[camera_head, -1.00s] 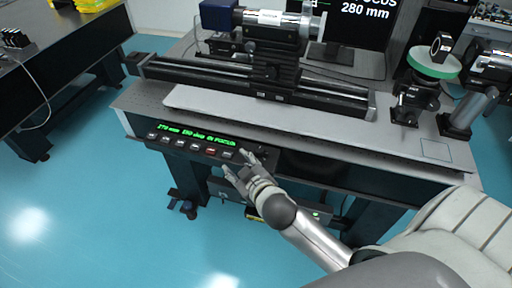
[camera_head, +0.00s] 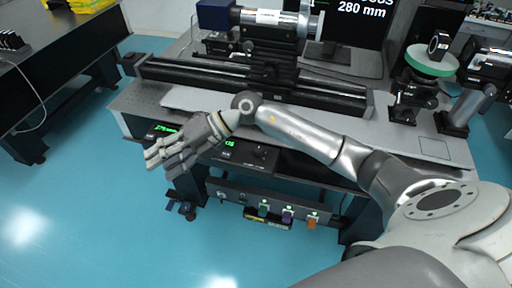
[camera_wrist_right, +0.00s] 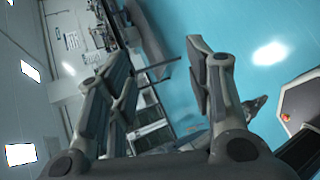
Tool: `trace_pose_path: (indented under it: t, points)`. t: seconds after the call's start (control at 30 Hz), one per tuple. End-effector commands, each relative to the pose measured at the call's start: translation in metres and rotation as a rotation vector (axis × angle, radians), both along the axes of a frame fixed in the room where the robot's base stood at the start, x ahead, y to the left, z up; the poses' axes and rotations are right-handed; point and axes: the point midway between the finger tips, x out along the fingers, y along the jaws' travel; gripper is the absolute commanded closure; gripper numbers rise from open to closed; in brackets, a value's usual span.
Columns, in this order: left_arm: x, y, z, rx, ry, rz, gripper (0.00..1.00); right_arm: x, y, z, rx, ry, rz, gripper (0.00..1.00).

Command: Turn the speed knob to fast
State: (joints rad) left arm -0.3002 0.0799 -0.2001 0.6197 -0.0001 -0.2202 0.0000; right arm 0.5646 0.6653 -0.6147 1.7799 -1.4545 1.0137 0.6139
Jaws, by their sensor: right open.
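The control panel (camera_head: 226,155) is on the front edge of the optical table. A dark knob (camera_head: 262,153) shows near its right end; its pointer and labels are too small to read. My right gripper (camera_head: 160,163) is open and empty, left of the knob. My left gripper is not in view.
A rail stage (camera_head: 330,94) crosses the optical table (camera_head: 425,148). A monitor (camera_head: 350,60) behind it reads 280 mm. Below the panel is a strip with coloured switches (camera_head: 288,215). Another dark table (camera_head: 60,65) stands at the left. Open floor (camera_head: 90,215) lies in front.

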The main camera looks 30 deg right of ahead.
Motion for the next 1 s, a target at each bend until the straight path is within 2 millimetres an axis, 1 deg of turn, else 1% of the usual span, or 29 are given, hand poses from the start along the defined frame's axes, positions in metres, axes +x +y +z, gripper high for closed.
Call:
trace_pose_path:
  t: [0.03,0.07,0.1,0.17,0.2,0.27,0.3,0.4,0.5,0.6,0.67,0.77,1.0]
  points:
    - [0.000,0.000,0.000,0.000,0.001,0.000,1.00,0.005,-0.021,-0.012,-0.129,0.004,0.020,0.52]
    - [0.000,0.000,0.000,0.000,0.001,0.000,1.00,0.006,-0.036,-0.020,-0.209,0.014,0.028,0.52]
    - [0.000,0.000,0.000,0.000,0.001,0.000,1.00,0.009,-0.056,-0.029,-0.317,0.032,0.035,0.52]
    - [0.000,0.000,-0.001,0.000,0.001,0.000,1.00,0.012,-0.092,-0.039,-0.476,0.065,0.031,0.52]
    - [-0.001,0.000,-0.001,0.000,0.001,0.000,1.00,0.015,-0.118,-0.043,-0.578,0.090,0.019,0.52]
    - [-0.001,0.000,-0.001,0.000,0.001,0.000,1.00,0.017,-0.155,-0.045,-0.717,0.132,-0.007,0.52]
    - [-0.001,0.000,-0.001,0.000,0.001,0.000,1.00,0.018,-0.178,-0.043,-0.800,0.162,-0.029,0.52]
    - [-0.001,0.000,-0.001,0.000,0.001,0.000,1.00,0.017,-0.226,-0.036,-0.960,0.227,-0.085,0.52]
    - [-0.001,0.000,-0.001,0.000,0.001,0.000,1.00,0.014,-0.256,-0.029,-1.058,0.277,-0.126,0.52]
    - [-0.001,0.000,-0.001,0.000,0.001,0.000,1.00,0.012,-0.269,-0.026,-1.101,0.300,-0.147,0.52]
    - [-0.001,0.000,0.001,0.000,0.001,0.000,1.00,0.012,-0.271,-0.029,-1.108,0.306,-0.149,0.52]
    - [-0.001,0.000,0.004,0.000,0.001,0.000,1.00,0.011,-0.271,-0.041,-1.108,0.309,-0.147,0.52]
    - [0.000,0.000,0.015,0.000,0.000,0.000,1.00,0.010,-0.270,-0.086,-1.106,0.308,-0.145,0.52]
